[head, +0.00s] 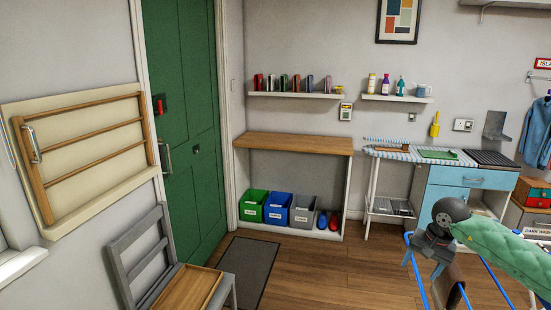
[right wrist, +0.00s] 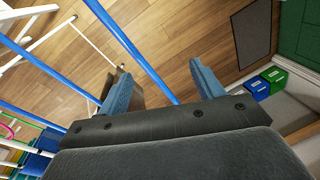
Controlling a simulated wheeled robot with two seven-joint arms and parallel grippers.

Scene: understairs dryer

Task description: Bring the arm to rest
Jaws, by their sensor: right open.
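My right gripper (head: 430,258) is at the lower right of the head view, on an arm in a green quilted cover. In the right wrist view its two blue-grey fingers (right wrist: 162,82) stand apart, with wooden floor showing between them. I see nothing held between them. Blue rods (head: 418,280) of a rack-like frame pass close beside and below the gripper; they also cross the right wrist view (right wrist: 130,45). I cannot tell whether they touch. A brown piece (head: 448,287) shows just below the gripper. My left gripper is not in view.
A wooden-topped bench (head: 295,143) with green, blue and grey bins stands at the back. A patterned ironing board (head: 400,150) and blue cabinet (head: 470,178) stand behind my right arm. A grey chair (head: 150,255) is at left. The middle wooden floor (head: 330,275) is clear.

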